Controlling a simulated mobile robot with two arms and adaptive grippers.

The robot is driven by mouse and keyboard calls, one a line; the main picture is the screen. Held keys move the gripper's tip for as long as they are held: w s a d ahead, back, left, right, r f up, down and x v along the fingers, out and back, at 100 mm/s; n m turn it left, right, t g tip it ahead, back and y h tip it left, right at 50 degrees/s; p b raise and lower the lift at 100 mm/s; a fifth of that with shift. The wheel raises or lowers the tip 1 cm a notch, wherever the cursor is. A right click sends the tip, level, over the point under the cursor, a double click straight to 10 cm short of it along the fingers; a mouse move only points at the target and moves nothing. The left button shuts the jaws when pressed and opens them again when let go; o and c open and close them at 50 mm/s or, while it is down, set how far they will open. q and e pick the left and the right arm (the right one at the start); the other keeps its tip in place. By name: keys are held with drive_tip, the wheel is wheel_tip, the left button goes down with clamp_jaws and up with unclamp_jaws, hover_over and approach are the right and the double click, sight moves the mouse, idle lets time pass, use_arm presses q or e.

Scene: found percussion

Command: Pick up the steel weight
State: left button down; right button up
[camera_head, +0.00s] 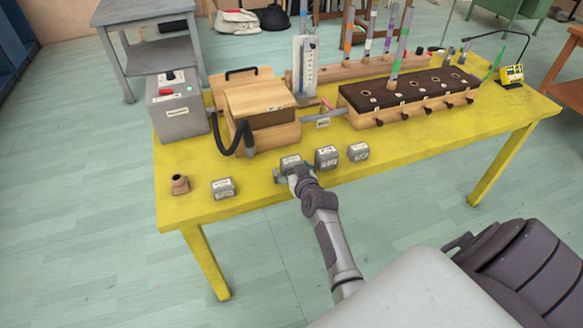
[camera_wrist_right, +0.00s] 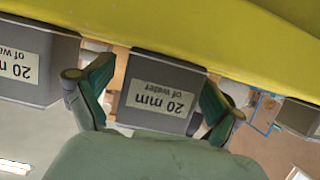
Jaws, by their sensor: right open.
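Several grey steel weights with white labels stand along the front of the yellow table. My right gripper (camera_head: 295,173) is at the table's front edge, open at one weight (camera_head: 291,161). In the right wrist view this weight (camera_wrist_right: 165,70) reads "20 mm of water" upside down. There my right gripper (camera_wrist_right: 155,98) has one green-padded finger on each side of it; I cannot tell whether they touch it. Other weights stand to the right (camera_head: 326,157), farther right (camera_head: 358,151) and to the left (camera_head: 223,188). My left gripper is not in view.
Neighbouring weights stand close to the gripper, especially on the right.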

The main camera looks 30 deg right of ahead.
clamp_jaws()
drive_tip(key=shift+r, duration=0.15)
idle(0.4)
